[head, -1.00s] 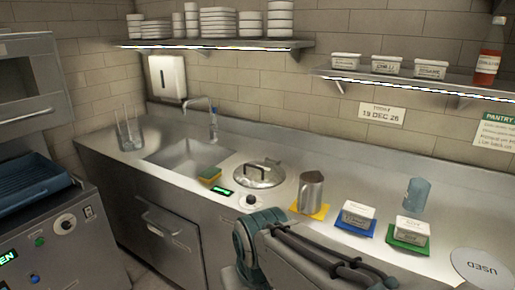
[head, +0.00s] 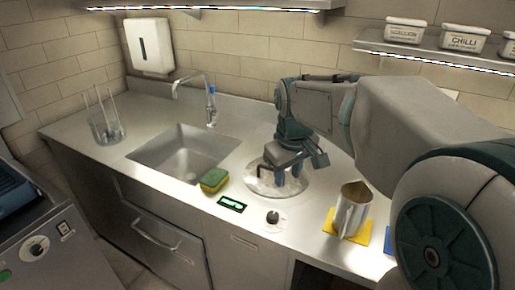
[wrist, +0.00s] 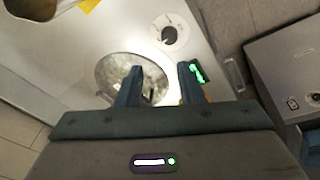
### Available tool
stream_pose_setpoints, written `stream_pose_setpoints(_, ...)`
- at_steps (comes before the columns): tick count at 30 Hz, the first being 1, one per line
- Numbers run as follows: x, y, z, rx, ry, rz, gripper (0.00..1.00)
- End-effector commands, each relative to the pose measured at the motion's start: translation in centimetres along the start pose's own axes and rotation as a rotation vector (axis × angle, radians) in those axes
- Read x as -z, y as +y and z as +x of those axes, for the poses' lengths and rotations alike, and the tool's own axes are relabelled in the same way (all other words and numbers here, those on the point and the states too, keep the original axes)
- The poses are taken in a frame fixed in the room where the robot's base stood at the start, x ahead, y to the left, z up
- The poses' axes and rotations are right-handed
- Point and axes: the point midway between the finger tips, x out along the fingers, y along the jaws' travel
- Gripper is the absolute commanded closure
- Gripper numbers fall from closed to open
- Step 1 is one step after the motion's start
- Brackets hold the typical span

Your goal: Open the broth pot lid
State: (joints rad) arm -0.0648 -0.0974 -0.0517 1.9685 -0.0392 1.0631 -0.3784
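The round metal broth pot lid (head: 265,188) lies in the counter to the right of the sink and looks closed. In the wrist view the disc (wrist: 112,75) is mottled and shiny, partly behind one finger. My gripper (head: 288,176) points down over the lid in the head view and covers much of it. In the wrist view my gripper (wrist: 158,70) has its two fingers apart, with nothing clearly held between them. The lid's handle is hard to make out; I cannot tell whether the fingers touch it.
A control knob (head: 272,217) and a green display (head: 231,203) sit in front of the lid. A sponge (head: 214,180) lies by the sink (head: 185,152). A metal jug (head: 351,208) stands on a yellow mat (head: 329,221) to the right. A shelf (head: 440,62) hangs above.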

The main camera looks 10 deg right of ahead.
Motion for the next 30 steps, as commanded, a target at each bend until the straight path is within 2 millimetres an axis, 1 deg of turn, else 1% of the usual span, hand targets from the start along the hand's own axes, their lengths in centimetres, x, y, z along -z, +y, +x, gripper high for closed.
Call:
stream_pose_setpoints(1,2.3,0.9,0.1,-0.002,-0.011,-0.054,0.66)
stream_pose_setpoints(6,8.9,3.1,0.6,-0.015,-0.041,-0.247,0.66)
stream_pose_setpoints(9,12.2,4.1,1.2,-0.023,-0.059,-0.350,0.66)
stream_pose_setpoints(13,15.3,4.8,2.1,-0.031,-0.078,-0.456,0.66)
stream_pose_setpoints(15,16.5,5.0,2.5,-0.034,-0.084,-0.497,0.66)
stream_pose_setpoints(18,17.4,5.2,2.9,-0.036,-0.092,-0.534,0.66)
stream_pose_setpoints(20,17.7,5.3,3.1,-0.038,-0.094,-0.545,0.66)
stream_pose_setpoints(23,17.7,5.4,3.9,-0.037,-0.097,-0.551,0.66)
stream_pose_setpoints(26,17.6,5.4,5.3,-0.036,-0.098,-0.550,0.66)
stream_pose_setpoints(30,17.3,5.6,8.1,-0.036,-0.099,-0.549,0.66)
